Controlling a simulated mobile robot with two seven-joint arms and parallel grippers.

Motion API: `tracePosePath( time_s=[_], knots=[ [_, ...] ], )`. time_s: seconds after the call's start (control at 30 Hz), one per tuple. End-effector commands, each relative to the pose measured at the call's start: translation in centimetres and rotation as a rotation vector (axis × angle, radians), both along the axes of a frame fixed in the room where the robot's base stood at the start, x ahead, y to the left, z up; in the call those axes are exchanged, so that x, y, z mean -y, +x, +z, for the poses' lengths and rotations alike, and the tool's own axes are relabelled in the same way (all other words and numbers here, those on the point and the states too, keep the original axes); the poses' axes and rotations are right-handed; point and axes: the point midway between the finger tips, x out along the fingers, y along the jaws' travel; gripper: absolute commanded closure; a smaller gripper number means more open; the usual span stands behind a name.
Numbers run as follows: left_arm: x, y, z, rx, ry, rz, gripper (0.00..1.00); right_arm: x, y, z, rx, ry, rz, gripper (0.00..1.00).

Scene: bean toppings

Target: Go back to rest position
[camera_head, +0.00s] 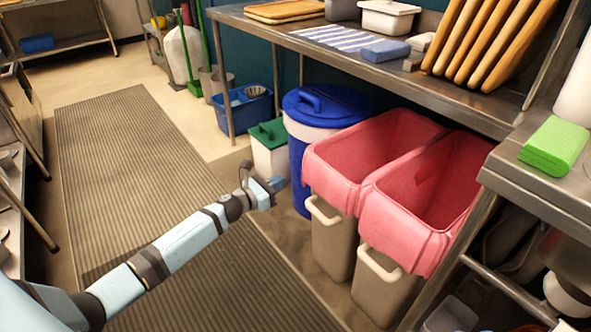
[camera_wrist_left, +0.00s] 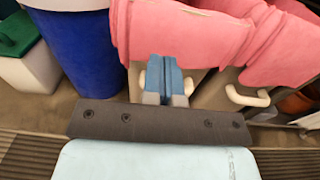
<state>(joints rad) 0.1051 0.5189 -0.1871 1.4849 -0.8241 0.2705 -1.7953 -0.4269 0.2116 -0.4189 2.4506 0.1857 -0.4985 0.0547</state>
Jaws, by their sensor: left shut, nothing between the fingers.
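My left arm reaches in from the lower left of the head view. My left gripper (camera_head: 279,182) is in front of the blue lidded bin and left of the pink-lined bins. In the left wrist view its blue fingers (camera_wrist_left: 166,76) are together, with nothing seen between them, and point toward the front of the pink-lined bins. My right gripper is not in view.
Two bins with pink liners (camera_head: 335,177) stand under the metal counter (camera_head: 300,42). A blue bin (camera_head: 302,140) and a small white bin with a green lid (camera_head: 268,148) stand beside them. A ribbed mat (camera_head: 130,170) covers open floor at left.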

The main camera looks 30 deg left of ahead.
Motion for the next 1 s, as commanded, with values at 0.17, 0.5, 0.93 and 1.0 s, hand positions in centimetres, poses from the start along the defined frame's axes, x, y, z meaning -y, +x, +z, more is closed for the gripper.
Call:
tracePosePath(
  time_s=[0.17, 0.5, 0.93, 1.0],
  knots=[
    [-0.1, -0.4, 0.0, 0.000, 0.001, 0.000, 1.00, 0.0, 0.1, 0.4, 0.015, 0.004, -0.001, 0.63],
    [3.1, -4.2, 4.7, -0.166, -0.382, 0.051, 1.00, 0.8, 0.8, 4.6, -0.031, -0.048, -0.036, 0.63],
    [10.5, -15.7, 14.0, -0.615, -1.455, 0.290, 1.00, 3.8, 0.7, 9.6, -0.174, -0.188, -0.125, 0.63],
    [11.6, -17.8, 15.7, -0.680, -1.628, 0.343, 1.00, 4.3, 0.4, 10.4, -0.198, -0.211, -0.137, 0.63]
  ],
)
